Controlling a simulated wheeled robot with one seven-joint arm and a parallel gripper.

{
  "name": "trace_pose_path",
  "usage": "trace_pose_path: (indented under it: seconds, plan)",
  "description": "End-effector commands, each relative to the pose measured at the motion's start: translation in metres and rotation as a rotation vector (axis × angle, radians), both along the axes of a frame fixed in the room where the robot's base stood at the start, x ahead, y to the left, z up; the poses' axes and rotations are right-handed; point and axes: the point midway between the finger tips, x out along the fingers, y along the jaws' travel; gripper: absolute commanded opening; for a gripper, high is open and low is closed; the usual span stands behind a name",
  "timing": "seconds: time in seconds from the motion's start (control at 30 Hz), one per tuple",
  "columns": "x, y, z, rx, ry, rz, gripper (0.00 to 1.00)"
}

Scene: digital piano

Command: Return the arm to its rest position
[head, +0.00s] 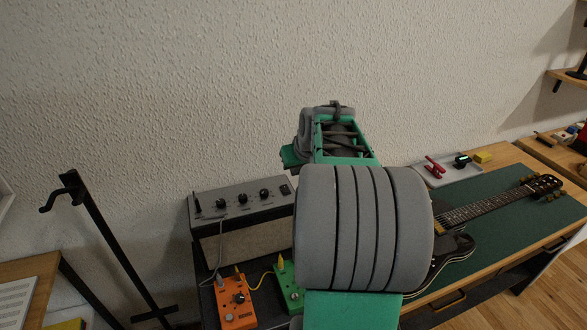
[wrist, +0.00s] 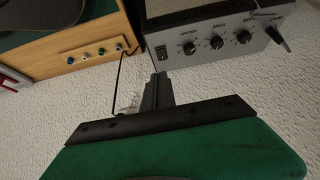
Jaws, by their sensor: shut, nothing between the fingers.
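My arm rises through the middle of the head view, with large grey ribbed and green links in front of the wall. My gripper cannot be made out clearly there. In the wrist view my gripper (wrist: 158,80) shows its dark fingers shut together and empty, above the green hand. The fingers appear near the grey amplifier (wrist: 215,50), but I cannot tell how far apart they are. The amplifier (head: 240,205) also shows in the head view, left of my arm.
An orange pedal (head: 236,302) and a green pedal (head: 289,290), with cables, stand before the amplifier. A dark guitar (head: 455,245) lies on a green mat (head: 510,250) to the right. A black stand (head: 105,255) is at left. A wooden panel (wrist: 60,58) shows in the wrist view.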

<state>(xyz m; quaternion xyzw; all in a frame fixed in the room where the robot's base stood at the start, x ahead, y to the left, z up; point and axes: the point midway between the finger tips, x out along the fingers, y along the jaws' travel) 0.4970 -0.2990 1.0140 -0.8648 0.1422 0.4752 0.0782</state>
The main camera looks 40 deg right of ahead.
Motion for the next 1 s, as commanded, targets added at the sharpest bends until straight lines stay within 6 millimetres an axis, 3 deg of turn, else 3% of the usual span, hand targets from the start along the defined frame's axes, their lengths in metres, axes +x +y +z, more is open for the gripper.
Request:
trace_pose_path:
  seconds: [0.17, 0.27, 0.4, 0.47, 0.6, 0.73, 0.87, 1.0]
  plan:
    - [-0.002, 0.001, -0.001, 0.018, 0.004, -0.021, 0.00]
    - [-0.025, 0.006, -0.023, 0.085, 0.084, -0.100, 0.00]
    - [-0.076, 0.029, -0.072, 0.182, 0.232, -0.194, 0.00]
    - [-0.102, 0.042, -0.086, 0.215, 0.291, -0.235, 0.00]
    - [-0.148, 0.094, -0.101, 0.242, 0.397, -0.256, 0.00]
    - [-0.172, 0.157, -0.100, 0.204, 0.443, -0.157, 0.00]
    - [-0.174, 0.214, -0.087, 0.133, 0.406, 0.014, 0.00]
    - [-0.155, 0.268, -0.055, 0.066, 0.303, 0.216, 0.00]
